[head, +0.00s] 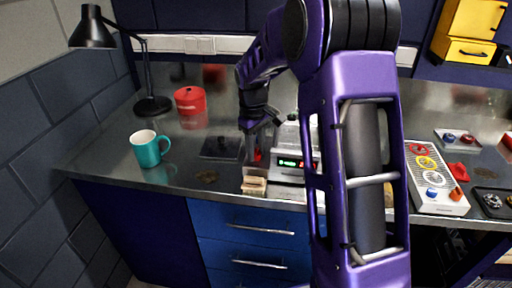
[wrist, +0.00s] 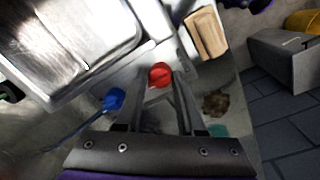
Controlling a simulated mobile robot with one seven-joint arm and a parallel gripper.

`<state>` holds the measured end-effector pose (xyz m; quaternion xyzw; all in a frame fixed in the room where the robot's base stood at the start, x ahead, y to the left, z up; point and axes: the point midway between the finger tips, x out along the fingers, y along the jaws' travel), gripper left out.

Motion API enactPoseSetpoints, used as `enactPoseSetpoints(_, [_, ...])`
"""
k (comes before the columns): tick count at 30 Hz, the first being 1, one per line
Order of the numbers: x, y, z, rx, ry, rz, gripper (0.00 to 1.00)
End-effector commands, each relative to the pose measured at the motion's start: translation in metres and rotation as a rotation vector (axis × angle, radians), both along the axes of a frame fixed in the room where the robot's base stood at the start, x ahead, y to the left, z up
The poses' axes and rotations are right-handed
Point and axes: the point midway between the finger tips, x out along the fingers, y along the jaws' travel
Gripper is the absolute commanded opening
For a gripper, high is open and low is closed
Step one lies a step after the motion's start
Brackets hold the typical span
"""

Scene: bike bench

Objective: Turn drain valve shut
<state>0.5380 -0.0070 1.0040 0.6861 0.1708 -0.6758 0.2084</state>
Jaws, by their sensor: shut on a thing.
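The drain valve shows as a red knob (wrist: 160,75) between my fingertips in the wrist view. In the head view a small bit of red (head: 258,156) shows beside the metal machine (head: 287,177) with the lit green and red display. My gripper (wrist: 161,84) is shut on the red knob, with one finger on either side. In the head view my gripper (head: 252,150) is low at the machine's left side, partly hidden. The knob's stem and its turn angle are hard to make out.
A tan block (head: 254,186) lies by the bench's front edge. A teal mug (head: 147,148), a red pot (head: 190,100) and a black lamp (head: 151,104) stand left. A blue piece (wrist: 114,99) with a cable is close to my fingers. A long panel with dials (head: 432,178) lies right.

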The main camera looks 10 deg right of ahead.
Motion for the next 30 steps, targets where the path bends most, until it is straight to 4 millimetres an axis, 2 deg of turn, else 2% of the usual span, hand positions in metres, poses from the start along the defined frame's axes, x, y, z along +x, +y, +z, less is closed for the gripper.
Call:
enactPoseSetpoints(9, [0.0005, 0.0009, 0.0010, 0.001, -0.002, 0.079, 0.00])
enactPoseSetpoints(22, [0.0001, 0.0009, 0.0006, 0.001, -0.001, 0.086, 0.00])
enactPoseSetpoints(23, [0.0000, 0.0009, 0.0006, 0.001, -0.001, 0.086, 0.43])
enactPoseSetpoints(27, [0.0000, 0.0006, 0.0004, 0.000, 0.000, 0.084, 0.66])
enactPoseSetpoints(30, [-0.0001, 0.0004, 0.0003, 0.000, 0.000, 0.084, 0.66])
